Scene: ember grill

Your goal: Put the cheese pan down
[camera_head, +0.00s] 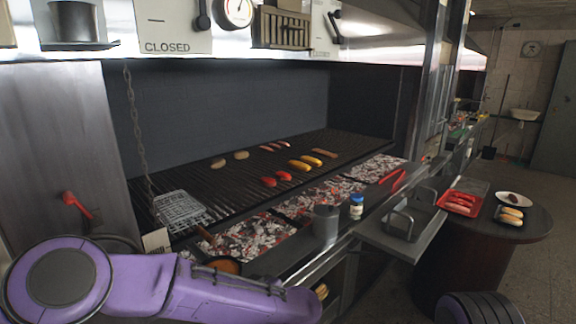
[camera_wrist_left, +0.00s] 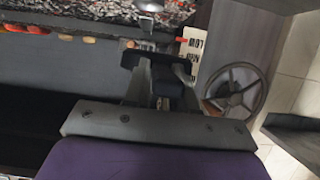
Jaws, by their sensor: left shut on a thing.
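The cheese pan (camera_head: 228,266), a small dark-rimmed pan with orange contents, shows partly behind my purple left forearm in the head view, close to the front edge of the grill. My left gripper (camera_wrist_left: 158,66) is in the left wrist view, shut on what looks like the pan's thin dark handle. A grey rounded part of the pan (camera_wrist_left: 152,5) is cut off at the top of that view. The forearm hides the left gripper in the head view. I cannot tell whether the pan touches a surface. My right gripper is not in view.
Glowing coal trays (camera_head: 245,238) lie just beyond the pan. A wire basket (camera_head: 181,211) rests left of them. A grey cup (camera_head: 326,223) and a small jar (camera_head: 356,207) stand on the front ledge. A handwheel (camera_wrist_left: 236,88) is right of the gripper.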

